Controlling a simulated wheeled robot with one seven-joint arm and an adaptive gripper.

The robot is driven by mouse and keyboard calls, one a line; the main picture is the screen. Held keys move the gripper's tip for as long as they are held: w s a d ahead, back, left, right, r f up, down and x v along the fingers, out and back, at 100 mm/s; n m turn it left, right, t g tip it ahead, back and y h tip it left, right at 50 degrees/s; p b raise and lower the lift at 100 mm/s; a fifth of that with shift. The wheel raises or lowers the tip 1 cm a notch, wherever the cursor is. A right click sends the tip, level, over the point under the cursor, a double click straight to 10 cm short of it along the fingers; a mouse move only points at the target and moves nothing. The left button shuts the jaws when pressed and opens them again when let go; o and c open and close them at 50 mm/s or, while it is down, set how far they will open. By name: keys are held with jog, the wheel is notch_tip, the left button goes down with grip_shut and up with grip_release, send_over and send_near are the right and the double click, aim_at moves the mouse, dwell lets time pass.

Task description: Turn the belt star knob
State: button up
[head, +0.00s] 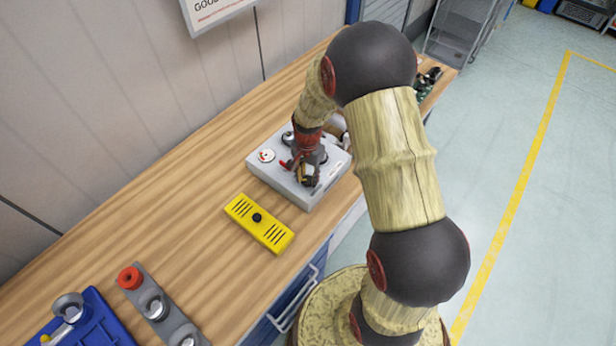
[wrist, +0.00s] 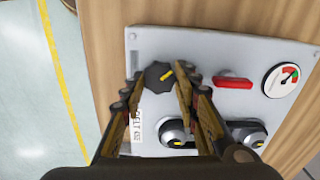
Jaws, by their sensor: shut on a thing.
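The belt star knob (wrist: 157,78) is black with a yellow pointer line and sits on a light grey control panel (wrist: 190,45) in the wrist view. The pointer slants up to the right. My gripper (wrist: 155,84) has one finger on each side of the knob and is shut on it. A label ending in "ELT" shows on the panel below the knob, partly behind the left finger. In the head view my gripper (head: 306,172) is over the panel (head: 313,199) and hides most of the knob.
A red switch (wrist: 232,82), a dial gauge (wrist: 282,79) and two round knobs with yellow marks (wrist: 177,138) share the panel. A yellow box (head: 259,222) lies on the wooden bench (head: 185,210) in front of it. A blue tray and grey fixture stand at the near end.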

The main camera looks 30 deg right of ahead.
aim_at(307, 180)
jog(key=shift+m, duration=0.5)
jog(key=o, duration=1.2)
jog(key=shift+r, duration=0.1)
notch_tip(307, 180, up, 12)
dwell(0.5)
